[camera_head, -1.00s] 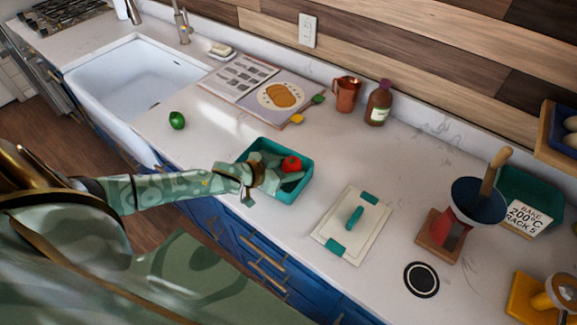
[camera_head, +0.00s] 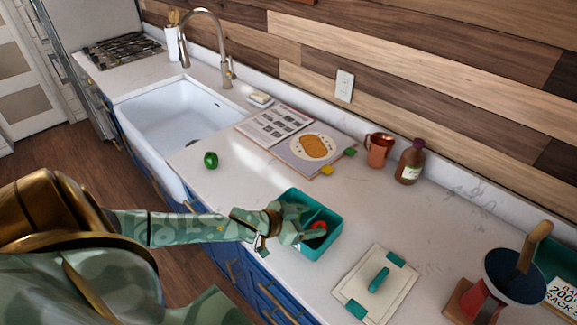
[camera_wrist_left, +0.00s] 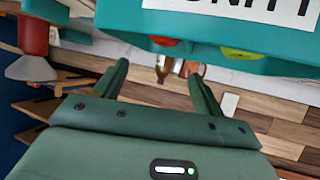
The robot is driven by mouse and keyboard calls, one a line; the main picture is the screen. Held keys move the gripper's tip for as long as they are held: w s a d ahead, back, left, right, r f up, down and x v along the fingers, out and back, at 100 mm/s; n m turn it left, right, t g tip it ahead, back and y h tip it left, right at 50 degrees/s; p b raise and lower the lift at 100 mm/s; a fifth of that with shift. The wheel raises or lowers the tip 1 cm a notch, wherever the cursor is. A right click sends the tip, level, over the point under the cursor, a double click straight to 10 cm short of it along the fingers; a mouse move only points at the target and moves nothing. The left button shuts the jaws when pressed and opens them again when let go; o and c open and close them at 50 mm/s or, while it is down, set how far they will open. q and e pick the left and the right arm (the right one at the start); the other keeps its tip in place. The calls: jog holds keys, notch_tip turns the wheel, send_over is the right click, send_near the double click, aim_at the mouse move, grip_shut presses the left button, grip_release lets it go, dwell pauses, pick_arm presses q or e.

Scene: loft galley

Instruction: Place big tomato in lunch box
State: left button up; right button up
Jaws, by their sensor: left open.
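The big tomato (camera_head: 319,225) is red and sits inside the teal lunch box (camera_head: 335,229), partly hidden by a finger. The box is open on the counter. My left gripper (camera_head: 304,227) is over the box, its fingers low beside the tomato. In the left wrist view my left gripper (camera_wrist_left: 162,84) shows its two fingers spread apart with nothing between them. A teal surface with a white label crosses the top there, with a red shape at its edge; I cannot tell how it touches the fingers. My right gripper is not in view.
A white lid with teal clips (camera_head: 376,284) lies right of the box. A green fruit or vegetable (camera_head: 211,160) lies to the left, near the sink (camera_head: 178,105). An open book (camera_head: 300,140), copper mug (camera_head: 378,150) and brown bottle (camera_head: 410,162) stand behind. A dripper stand (camera_head: 488,292) is at right.

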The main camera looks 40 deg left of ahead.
pick_arm(q)
jog(key=p+v, duration=0.1)
jog(key=v, duration=0.8)
jog(key=shift+s+r, duration=0.15)
jog(key=shift+r, duration=0.05)
jog(key=shift+a, duration=0.15)
